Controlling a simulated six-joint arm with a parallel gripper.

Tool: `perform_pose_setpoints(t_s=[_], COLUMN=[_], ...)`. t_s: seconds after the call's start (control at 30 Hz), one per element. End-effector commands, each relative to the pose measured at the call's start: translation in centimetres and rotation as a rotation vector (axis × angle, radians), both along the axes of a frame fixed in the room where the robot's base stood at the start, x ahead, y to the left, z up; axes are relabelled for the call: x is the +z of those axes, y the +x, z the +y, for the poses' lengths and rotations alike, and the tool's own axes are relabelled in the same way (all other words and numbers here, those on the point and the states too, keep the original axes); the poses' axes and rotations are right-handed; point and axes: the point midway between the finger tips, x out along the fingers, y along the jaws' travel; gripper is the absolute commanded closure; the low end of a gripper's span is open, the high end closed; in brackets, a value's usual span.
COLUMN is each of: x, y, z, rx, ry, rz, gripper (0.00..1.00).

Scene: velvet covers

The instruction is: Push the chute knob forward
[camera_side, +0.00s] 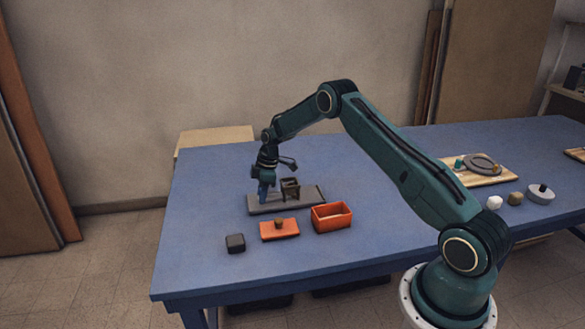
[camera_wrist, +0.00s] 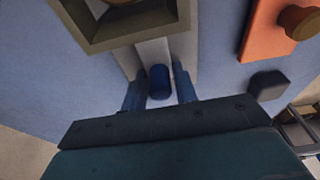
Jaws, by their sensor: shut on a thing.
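The chute is a grey board (camera_side: 315,194) on the table with a dark square frame (camera_side: 290,188) standing on it; the frame's opening also shows at the top of the wrist view (camera_wrist: 98,38). A dark blue cylindrical knob (camera_wrist: 159,78) stands on the board's pale strip, close in front of the frame. My gripper (camera_side: 264,195) points down at the board's left end. In the wrist view its two blue fingers (camera_wrist: 159,90) are on either side of the knob and shut on it. In the side view the fingers hide the knob.
An orange lid (camera_side: 279,232) with a brown knob and an open orange box (camera_side: 331,217) lie in front of the board. A dark block (camera_side: 235,243) sits at the front left. A wooden tray (camera_side: 450,176) and small items are far right. The table left of the board is clear.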

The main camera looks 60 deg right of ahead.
Motion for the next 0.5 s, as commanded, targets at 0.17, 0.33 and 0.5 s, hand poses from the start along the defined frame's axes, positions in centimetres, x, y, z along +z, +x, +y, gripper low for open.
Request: perform_pose_setpoints(t_s=[0.17, 0.33, 0.5], x=[0.1, 0.1, 0.1], y=[-0.5, -0.9, -1.3], z=[-0.5, -0.9, -1.4], rx=[-0.001, -0.001, -0.001], ry=[-0.001, -0.001, -0.001], rz=[-0.001, -0.001, -0.001], gripper=[0.84, 0.84, 0.84])
